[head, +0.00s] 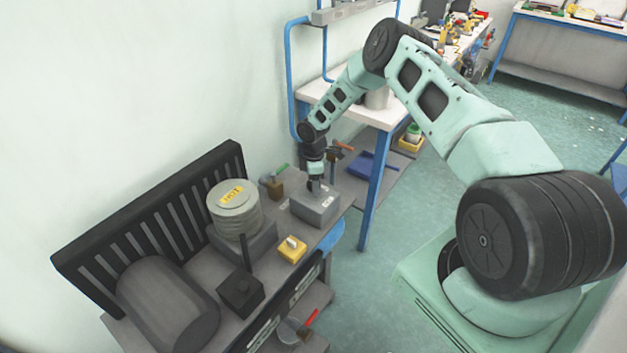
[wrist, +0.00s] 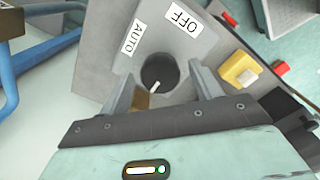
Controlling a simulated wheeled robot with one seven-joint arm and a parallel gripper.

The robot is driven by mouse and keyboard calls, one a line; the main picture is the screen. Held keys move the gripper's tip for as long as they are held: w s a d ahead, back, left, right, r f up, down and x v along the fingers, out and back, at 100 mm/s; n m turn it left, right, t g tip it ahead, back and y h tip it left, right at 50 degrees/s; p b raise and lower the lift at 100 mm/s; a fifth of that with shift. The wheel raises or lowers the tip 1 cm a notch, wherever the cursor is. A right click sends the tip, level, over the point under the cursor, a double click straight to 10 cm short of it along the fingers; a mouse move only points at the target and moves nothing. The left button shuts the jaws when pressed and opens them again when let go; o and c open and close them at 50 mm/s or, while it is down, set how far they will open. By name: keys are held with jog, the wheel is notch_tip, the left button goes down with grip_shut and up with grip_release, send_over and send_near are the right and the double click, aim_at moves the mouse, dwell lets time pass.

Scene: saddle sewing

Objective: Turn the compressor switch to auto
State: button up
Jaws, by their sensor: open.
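The compressor switch is a round black knob (wrist: 160,70) on a grey box, with a short white mark at its lower edge in the wrist view. An AUTO label (wrist: 132,37) lies up and left of it and an OFF label (wrist: 184,17) up and right. The grey switch box (head: 318,208) stands on the bench in the head view, where my gripper (head: 314,186) points down over it and hides the knob. In the wrist view my gripper (wrist: 163,82) is open, one finger on each side of the knob. I cannot tell the height gap or any contact.
A yellow block with a pale switch (head: 292,249) sits on the bench left of the box; it also shows in the wrist view (wrist: 239,70). A black box (head: 240,292) and a HOT-labelled round stack (head: 236,212) stand farther left. A blue table leg (head: 376,195) rises at right.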

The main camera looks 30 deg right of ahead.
jog(key=c, duration=1)
jog(key=shift+m+b, duration=0.4)
jog(key=shift+b, duration=0.05)
jog(key=m+b, duration=0.3)
jog(key=m, duration=0.1)
jog(key=shift+f, duration=0.15)
jog(key=m+b, duration=0.3)
jog(key=m, duration=0.1)
jog(key=shift+m, duration=0.3)
jog(key=m+b, duration=0.2)
jog(key=m, duration=0.2)
jog(key=shift+r+m+b, duration=0.2)
jog(key=shift+m+b, duration=0.45)
jog(key=shift+m, duration=1.55)
